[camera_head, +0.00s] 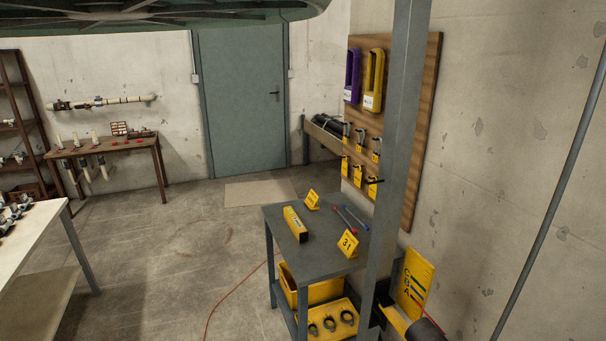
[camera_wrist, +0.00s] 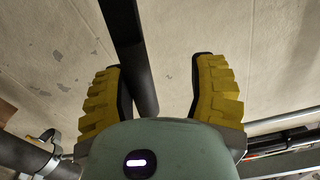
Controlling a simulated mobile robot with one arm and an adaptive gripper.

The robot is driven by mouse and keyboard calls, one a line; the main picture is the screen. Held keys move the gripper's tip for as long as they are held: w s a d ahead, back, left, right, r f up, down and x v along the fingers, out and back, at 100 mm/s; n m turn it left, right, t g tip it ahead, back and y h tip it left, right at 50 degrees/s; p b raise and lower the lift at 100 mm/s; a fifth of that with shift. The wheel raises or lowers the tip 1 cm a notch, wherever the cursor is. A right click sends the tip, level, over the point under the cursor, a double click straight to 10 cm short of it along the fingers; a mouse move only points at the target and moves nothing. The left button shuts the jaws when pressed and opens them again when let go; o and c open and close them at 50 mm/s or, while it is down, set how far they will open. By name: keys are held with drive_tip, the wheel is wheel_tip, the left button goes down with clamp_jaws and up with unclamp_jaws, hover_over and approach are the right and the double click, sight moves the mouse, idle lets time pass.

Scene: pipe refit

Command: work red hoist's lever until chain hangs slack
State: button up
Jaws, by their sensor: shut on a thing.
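My gripper (camera_wrist: 158,65) shows in the wrist view with its two yellow ridged fingers apart. A long dark bar (camera_wrist: 128,42) runs between them from the top edge, close against the left finger, and it is held in the grip. I cannot tell from this view whether the bar is the hoist's lever. No red hoist body and no chain can be made out in either view. The gripper does not show in the head view.
A grey cart (camera_head: 282,222) with yellow blocks and tools stands beside a grey upright post (camera_head: 402,120). A wooden tool board (camera_head: 422,130) hangs on the right wall. A light worktable (camera_head: 30,245) is at left. The floor (camera_head: 170,240) between is mostly clear, with a red cable.

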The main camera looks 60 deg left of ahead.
drive_tip(key=shift+r, duration=0.15)
drive_tip(key=shift+s+a+r+p, duration=0.1)
drive_tip(key=shift+s+p, duration=0.35)
drive_tip(key=shift+p, duration=0.35)
drive_tip(key=p+v, duration=0.5)
drive_tip(key=v, duration=0.3)
drive_tip(key=shift+f+p, duration=0.2)
drive_tip(key=shift+p, duration=0.1)
drive_tip(key=shift+s, duration=0.1)
